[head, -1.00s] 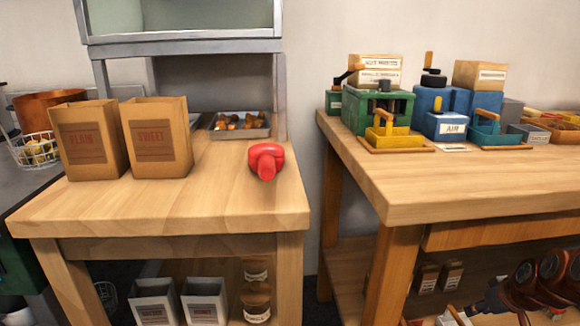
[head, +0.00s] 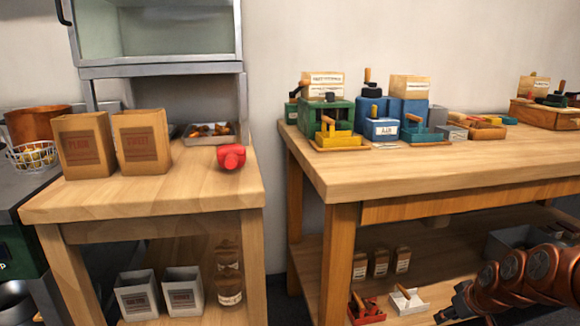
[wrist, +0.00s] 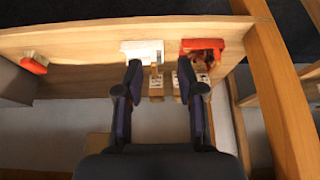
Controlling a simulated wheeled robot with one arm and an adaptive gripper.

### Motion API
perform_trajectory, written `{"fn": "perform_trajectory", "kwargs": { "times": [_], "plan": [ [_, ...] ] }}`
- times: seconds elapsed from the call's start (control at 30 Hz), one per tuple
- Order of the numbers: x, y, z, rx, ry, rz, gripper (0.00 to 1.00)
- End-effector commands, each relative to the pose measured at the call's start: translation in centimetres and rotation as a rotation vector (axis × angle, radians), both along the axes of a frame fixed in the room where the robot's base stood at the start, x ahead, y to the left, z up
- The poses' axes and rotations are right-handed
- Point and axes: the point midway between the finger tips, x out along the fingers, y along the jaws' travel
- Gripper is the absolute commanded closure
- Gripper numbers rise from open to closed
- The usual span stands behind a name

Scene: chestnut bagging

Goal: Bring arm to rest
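My arm (head: 515,275), with dark and copper-coloured joints, shows at the lower right of the head view, in front of the right workbench. In the wrist view my gripper (wrist: 160,78) has its two dark fingers apart, with nothing held between them. Beyond the fingertips are a white box (wrist: 142,52), a red tray (wrist: 203,46) and small labelled packages (wrist: 157,82). They appear to be on the right bench's lower shelf, apart from the fingers.
The right workbench (head: 400,174) holds coloured boxes and trays. The left table (head: 150,196) bears the PLAIN bag (head: 83,148), the SWEET bag (head: 141,143), a red object (head: 231,157) and a tray of chestnuts (head: 209,139). The right bench's front top is clear.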

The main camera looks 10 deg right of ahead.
Motion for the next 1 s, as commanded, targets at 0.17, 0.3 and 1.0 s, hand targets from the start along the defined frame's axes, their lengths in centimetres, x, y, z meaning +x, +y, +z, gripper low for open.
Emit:
{"fn": "perform_trajectory", "kwargs": {
  "times": [0.17, 0.3, 1.0],
  "plan": [
    [0.2, 1.8, 2.6, 0.009, 0.015, 0.016, 0.62],
    [0.3, 3.6, 4.7, 0.018, 0.034, 0.035, 0.62],
    [-4.5, 20.6, 23.7, 0.056, 0.279, 0.155, 0.62]
  ]
}}
